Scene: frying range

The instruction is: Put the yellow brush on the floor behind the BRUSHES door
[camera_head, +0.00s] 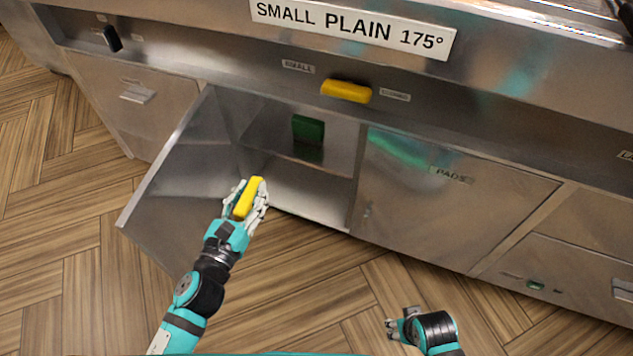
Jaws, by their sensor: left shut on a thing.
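The yellow brush (248,199) is a small yellow block in my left gripper (248,191), which is shut on it. That gripper is in front of an open cupboard, between its swung-out door (175,190) and the closed PADS door (440,195). No BRUSHES label is readable on the open door, as its outer face is turned away. The cupboard floor (305,195) shows bare behind the gripper; part of it is hidden by the hand. My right gripper (398,325) is low at the front, over the wooden floor, apart from everything; its finger opening is unclear.
A green block (308,130) is on the shelf inside the cupboard. A yellow block-like piece (346,91) sits on the panel above, near small labels. A SMALL PLAIN 175° sign (352,28) is higher up. The open door's edge stands left of my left arm.

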